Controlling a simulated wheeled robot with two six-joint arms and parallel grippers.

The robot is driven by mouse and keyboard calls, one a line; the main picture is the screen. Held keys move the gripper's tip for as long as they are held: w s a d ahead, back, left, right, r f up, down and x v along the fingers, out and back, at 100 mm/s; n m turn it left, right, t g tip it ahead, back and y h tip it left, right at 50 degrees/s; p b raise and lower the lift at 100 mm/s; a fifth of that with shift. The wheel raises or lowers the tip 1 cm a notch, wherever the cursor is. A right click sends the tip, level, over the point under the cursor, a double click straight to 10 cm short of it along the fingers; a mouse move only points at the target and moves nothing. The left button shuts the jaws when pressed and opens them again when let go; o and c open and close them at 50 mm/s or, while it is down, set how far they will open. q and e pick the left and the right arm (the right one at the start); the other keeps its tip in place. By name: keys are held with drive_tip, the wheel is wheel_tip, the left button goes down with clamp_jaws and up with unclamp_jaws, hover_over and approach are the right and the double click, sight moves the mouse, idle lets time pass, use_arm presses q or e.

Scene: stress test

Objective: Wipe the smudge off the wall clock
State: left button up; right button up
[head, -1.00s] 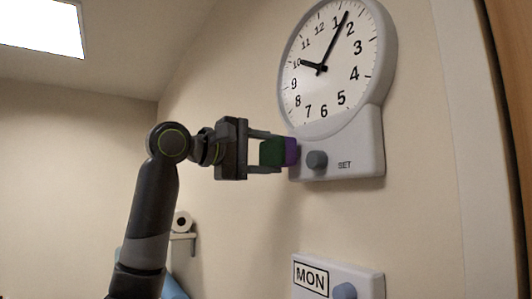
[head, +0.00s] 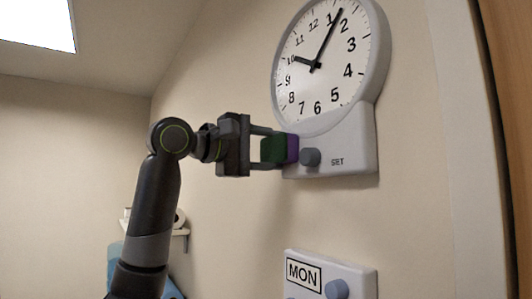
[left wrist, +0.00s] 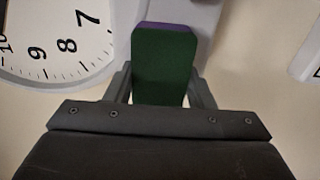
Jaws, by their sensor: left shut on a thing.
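The wall clock (head: 322,75) has a round white face, a grey rim and a pale base panel with a grey knob (head: 310,157) and the word SET. In the left wrist view part of its face (left wrist: 60,45) shows at the upper left. My left gripper (head: 268,148) is shut on a green and purple sponge (head: 272,149), purple side toward the clock. The sponge (left wrist: 162,65) overlaps the lower left of the base panel, left of the knob; I cannot tell whether it touches. I see no smudge on the visible clock parts. My right gripper is out of view.
A second panel marked MON (head: 329,277), with a blue-grey knob, is on the wall below the clock. A small shelf with a paper roll (head: 179,218) is behind my left arm. A wooden edge (head: 503,80) stands at the far right.

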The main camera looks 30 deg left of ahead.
use_arm(q)
drive_tip(key=shift+s+d+b, duration=0.2)
drive_tip(key=shift+s+d, duration=0.2)
drive_tip(key=shift+d, duration=0.2)
drive_tip(key=shift+s+d+b, duration=0.2)
drive_tip(key=shift+s+d, duration=0.15)
drive_tip(key=shift+d, duration=0.2)
drive_tip(key=shift+w+a+f, duration=0.1)
drive_tip(key=shift+w+a, duration=0.05)
drive_tip(key=shift+w+a, duration=0.1)
drive_tip(key=shift+w+a+r, duration=0.2)
drive_tip(key=shift+w+a, duration=0.1)
drive_tip(key=shift+a, duration=0.15)
drive_tip(key=shift+w+a+f+p, duration=0.15)
drive_tip(key=shift+w+a+p, duration=0.35)
drive_tip(key=shift+a, duration=0.55)
drive_tip(key=shift+d, duration=0.1)
